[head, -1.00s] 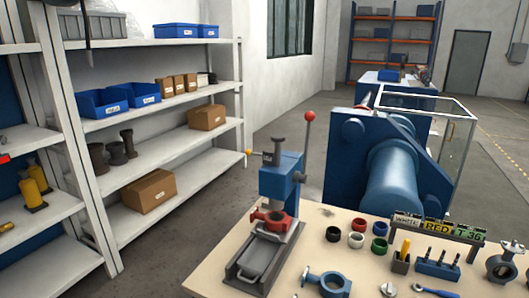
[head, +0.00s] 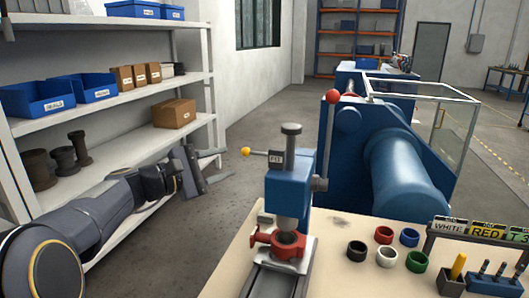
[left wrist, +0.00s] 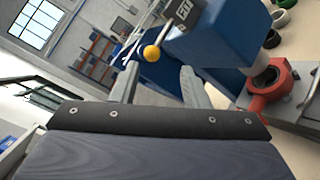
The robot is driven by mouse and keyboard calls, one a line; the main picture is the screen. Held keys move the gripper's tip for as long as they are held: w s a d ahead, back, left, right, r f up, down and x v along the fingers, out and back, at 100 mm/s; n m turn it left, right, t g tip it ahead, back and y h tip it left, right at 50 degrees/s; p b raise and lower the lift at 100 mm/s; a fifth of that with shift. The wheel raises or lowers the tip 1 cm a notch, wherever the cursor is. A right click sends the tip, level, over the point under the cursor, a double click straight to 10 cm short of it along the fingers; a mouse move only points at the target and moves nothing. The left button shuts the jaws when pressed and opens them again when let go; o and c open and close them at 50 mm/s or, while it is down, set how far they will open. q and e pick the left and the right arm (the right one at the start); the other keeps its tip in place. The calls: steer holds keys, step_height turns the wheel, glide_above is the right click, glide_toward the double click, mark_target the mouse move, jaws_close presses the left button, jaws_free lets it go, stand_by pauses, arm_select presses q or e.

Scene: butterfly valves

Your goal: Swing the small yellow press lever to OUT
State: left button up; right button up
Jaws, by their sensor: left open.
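The small yellow press lever has a yellow ball knob (head: 246,152) on a short rod, sticking out to the left from the top of the blue press (head: 288,185). The knob also shows in the left wrist view (left wrist: 152,52), just beyond the fingers. A small label plate (head: 277,157) sits by the lever's root; its text is too small to read surely. My left gripper (head: 214,167) is open and empty, left of the knob and apart from it. In the left wrist view its two fingers (left wrist: 158,88) stand apart. My right gripper is not in view.
A red valve body (head: 284,244) sits in the press. The bench (head: 345,222) holds several coloured rings. White shelving (head: 120,118) with blue bins stands behind my left arm.

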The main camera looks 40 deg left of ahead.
mark_target(246, 152)
arm_select(q)
steer(key=shift+a+r+p+x, duration=0.15)
steer(key=shift+p+x, duration=0.05)
steer(key=shift+x, duration=1.15)
steer(key=shift+a+r+p+x, duration=0.1)
steer(key=shift+a+p+x, duration=0.05)
steer(key=shift+x, duration=1.15)
steer(key=shift+a+r+p+x, duration=0.1)
steer(key=shift+r+p+x, duration=0.1)
steer(key=shift+x, duration=1.15)
steer(key=shift+w, duration=0.15)
jaws_close()
steer(key=shift+f, duration=0.1)
